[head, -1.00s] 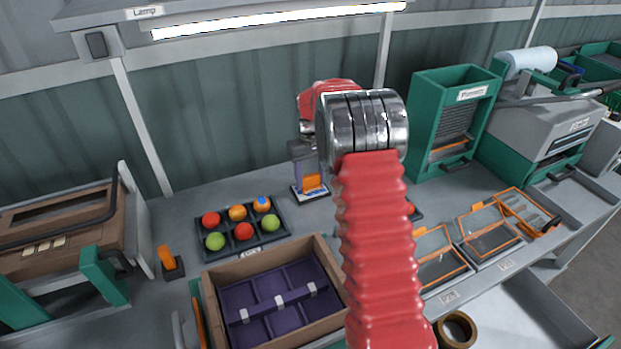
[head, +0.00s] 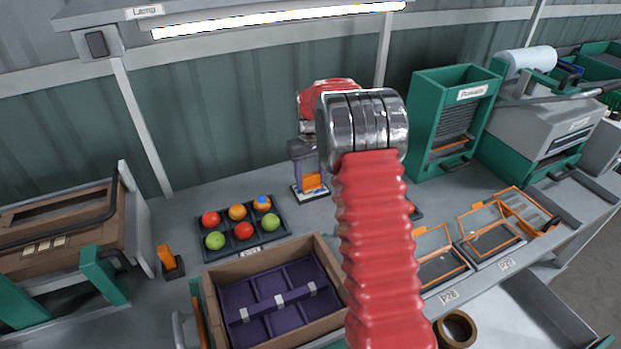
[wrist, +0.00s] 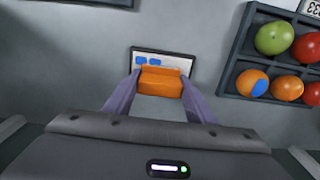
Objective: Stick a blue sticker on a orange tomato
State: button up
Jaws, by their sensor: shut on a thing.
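My gripper (wrist: 160,88) is shut on an orange block (wrist: 160,82), one finger on each side. In the head view the block (head: 313,182) is low over the bench, at a white sheet with a dark border (wrist: 170,60). Two blue stickers (wrist: 148,61) show on the sheet; the block hides its near part. I cannot tell whether block and sheet touch. An orange tomato with a blue sticker (wrist: 252,83) sits in the dark tray (head: 274,240), at its back right in the head view. A plain orange tomato (head: 237,213) sits beside it.
The tray also holds red tomatoes (head: 210,218) and green tomatoes (head: 215,240). A wooden box with purple dividers (head: 325,255) stands in front. A small orange-topped stand (head: 168,260) is at left. A green dispenser (head: 425,110) stands right. Bare bench lies between tray and sheet.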

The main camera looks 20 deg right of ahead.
dwell(0.4)
jog(key=shift+r, duration=3.45)
jog(key=shift+a, duration=0.1)
jog(key=shift+a+r, duration=0.3)
jog(key=s+a+r+m, duration=0.2)
jog(key=a+r+m, duration=0.1)
jog(key=a+r, duration=0.9)
jog(key=a, duration=0.3)
jog(key=shift+a, duration=0.3)
jog(key=shift+s, duration=0.1)
